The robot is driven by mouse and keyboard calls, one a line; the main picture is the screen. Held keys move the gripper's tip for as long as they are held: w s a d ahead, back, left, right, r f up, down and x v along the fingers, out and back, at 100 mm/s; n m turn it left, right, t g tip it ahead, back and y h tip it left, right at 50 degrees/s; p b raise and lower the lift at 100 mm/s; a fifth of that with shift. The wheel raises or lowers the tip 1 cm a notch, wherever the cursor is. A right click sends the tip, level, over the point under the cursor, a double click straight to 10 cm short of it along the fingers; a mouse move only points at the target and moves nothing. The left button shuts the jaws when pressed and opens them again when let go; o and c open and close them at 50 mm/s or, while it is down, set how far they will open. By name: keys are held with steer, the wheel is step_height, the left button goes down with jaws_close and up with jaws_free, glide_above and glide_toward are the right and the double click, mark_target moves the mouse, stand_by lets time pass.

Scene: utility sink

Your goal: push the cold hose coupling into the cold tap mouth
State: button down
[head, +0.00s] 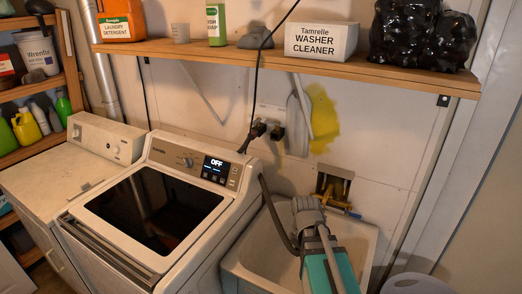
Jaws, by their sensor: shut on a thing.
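My gripper (308,207) is over the back of the utility sink, in front of the tap fitting, seen from behind. It is shut, with its fingertips mostly hidden by its own body. A dark grey hose (276,218) runs from the washer's right side, dips into the sink and passes behind my arm towards the gripper. The cold hose coupling in my grip is hidden. The brass-coloured tap fitting (333,186) is on the wall above the sink, just right of and beyond my gripper. The cold tap mouth cannot be made out, nor whether the coupling touches it.
The white utility sink (240,270) stands right of the washer (160,205). A shelf (270,53) with a white cleaner box (320,40) and black bags overhangs the wall. A black cord (257,90) hangs to the wall outlet. A pale round tub (418,284) is at lower right.

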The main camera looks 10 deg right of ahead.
steer(key=shift+r, duration=0.1)
steer(key=w+a+r+n+p, duration=0.1)
steer(key=w+r+p, duration=0.4)
steer(key=w, duration=0.7)
steer(key=w+a+r+n+p, duration=0.1)
steer(key=w+a+r+p, duration=0.3)
steer(key=w, duration=0.9)
steer(key=w+a+r+n+p, duration=0.1)
steer(key=w+a+r+p, duration=0.2)
steer(key=w+r+p, duration=0.4)
steer(key=w, duration=0.6)
steer(key=shift+a+r+n+p, duration=0.25)
steer(key=shift+n+p, duration=0.05)
steer(key=shift+w+d, duration=0.1)
steer(key=shift+w+d, duration=0.85)
steer(key=shift+w, duration=0.3)
steer(key=shift+w+d, duration=0.8)
steer(key=shift+w, duration=0.3)
steer(key=shift+w+d, duration=0.5)
steer(key=shift+w, duration=0.15)
steer(key=shift+w+d, duration=0.45)
steer(key=shift+w, duration=0.2)
